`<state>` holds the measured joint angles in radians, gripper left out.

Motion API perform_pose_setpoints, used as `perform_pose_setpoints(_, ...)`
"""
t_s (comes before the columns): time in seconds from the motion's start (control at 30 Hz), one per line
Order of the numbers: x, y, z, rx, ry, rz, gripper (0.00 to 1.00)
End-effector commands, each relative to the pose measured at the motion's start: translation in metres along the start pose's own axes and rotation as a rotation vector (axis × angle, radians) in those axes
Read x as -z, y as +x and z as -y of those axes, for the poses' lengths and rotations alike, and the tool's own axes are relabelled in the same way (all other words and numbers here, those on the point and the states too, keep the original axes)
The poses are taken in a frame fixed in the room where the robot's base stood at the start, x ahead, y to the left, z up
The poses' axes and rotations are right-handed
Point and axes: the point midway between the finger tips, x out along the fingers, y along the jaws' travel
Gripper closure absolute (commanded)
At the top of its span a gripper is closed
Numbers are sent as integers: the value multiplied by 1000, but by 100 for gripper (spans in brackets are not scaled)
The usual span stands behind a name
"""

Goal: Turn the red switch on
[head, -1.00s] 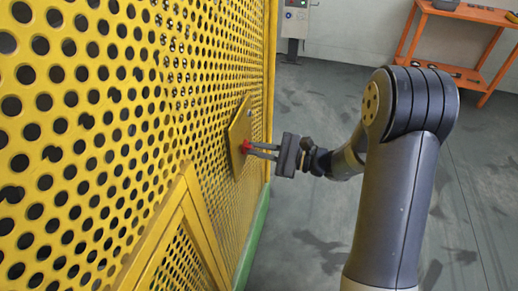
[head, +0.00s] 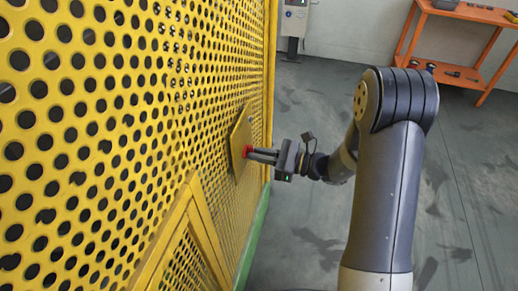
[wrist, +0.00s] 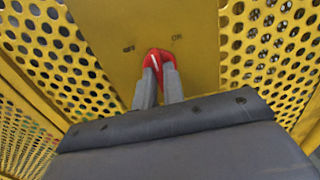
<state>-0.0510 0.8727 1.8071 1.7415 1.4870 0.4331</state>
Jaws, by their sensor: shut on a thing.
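The red switch (wrist: 154,57) is a small knob with a white mark, on a yellow plate (wrist: 108,22). "OFF" is printed to its left and "ON" to its upper right. The white mark shows on the knob's left part; its exact pointing is hard to tell. My gripper (wrist: 159,76) is shut on the knob, one finger on each side, hiding its lower part. In the head view the red switch (head: 247,151) shows at the fingertips of my gripper (head: 257,154), against the tilted yellow plate (head: 239,138).
A yellow perforated guard wall (head: 110,110) fills the left, with a framed panel (head: 178,235) below the plate. Grey floor (head: 300,220) is open to the right. A grey control box (head: 295,18) and an orange shelf (head: 470,73) stand at the back.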

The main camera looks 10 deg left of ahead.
Motion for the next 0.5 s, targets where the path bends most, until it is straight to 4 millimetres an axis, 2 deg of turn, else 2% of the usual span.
perform_pose_setpoints(0.5, -2, 0, 0, 0, 484, -2, 100)
